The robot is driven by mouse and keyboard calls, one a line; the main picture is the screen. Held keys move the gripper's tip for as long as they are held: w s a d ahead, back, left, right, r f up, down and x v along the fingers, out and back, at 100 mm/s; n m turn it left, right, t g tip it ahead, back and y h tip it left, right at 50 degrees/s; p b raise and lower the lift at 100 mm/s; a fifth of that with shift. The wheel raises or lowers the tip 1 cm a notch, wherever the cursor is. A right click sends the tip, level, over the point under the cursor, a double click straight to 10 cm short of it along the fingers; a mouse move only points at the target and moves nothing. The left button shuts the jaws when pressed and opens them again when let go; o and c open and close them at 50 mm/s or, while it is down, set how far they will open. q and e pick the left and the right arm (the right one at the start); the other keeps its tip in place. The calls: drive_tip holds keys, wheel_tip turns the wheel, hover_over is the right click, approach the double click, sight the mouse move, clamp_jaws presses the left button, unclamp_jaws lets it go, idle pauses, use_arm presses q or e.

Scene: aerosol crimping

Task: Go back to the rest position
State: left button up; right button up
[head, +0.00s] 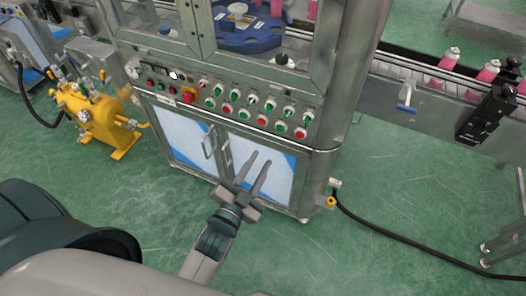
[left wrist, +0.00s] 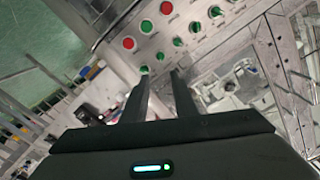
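My left gripper (head: 257,172) is in front of the lower doors of the crimping machine (head: 325,140), below its control panel (head: 215,100). Its two fingers are apart with nothing between them. In the left wrist view the open fingers (left wrist: 160,85) point toward the panel's green knobs and red buttons (left wrist: 167,8). From these views I cannot tell whether the fingers touch the machine. My right gripper is not in view.
A yellow pump-like unit (head: 95,118) stands on the floor at the left. A conveyor (head: 425,105) with pink cans (head: 487,71) runs off to the right.

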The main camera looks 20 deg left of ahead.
use_arm(q)
drive_tip(key=shift+f, duration=0.1)
drive_tip(key=s+d+f+n+g, duration=0.1)
drive_tip(key=s+f+g, duration=0.25)
drive_tip(key=f, duration=0.85)
drive_tip(key=s+f+g, duration=0.2)
drive_tip(key=s+f, duration=0.2)
drive_tip(key=f, duration=0.9)
drive_tip(key=s+d+f+n+g, duration=0.1)
drive_tip(key=s+f+g, duration=0.2)
drive_tip(key=f, duration=0.9)
drive_tip(key=s+a+f+g, duration=0.2)
drive_tip(key=s+f, duration=0.4)
drive_tip(key=s, duration=0.3)
drive_tip(key=s+a+f+n+g, duration=0.1)
drive_tip(key=s+a+f+g, duration=0.1)
drive_tip(key=s+f, duration=0.5)
drive_tip(key=s+a+f+n+g, duration=0.1)
drive_tip(key=s+a+f+g, duration=0.2)
drive_tip(key=s, duration=0.9)
wheel_tip(320, 180, down, 4)
drive_tip(key=shift+s+r+g, duration=0.15)
drive_tip(key=shift+s+g, duration=0.1)
drive_tip(key=shift+g, duration=0.2)
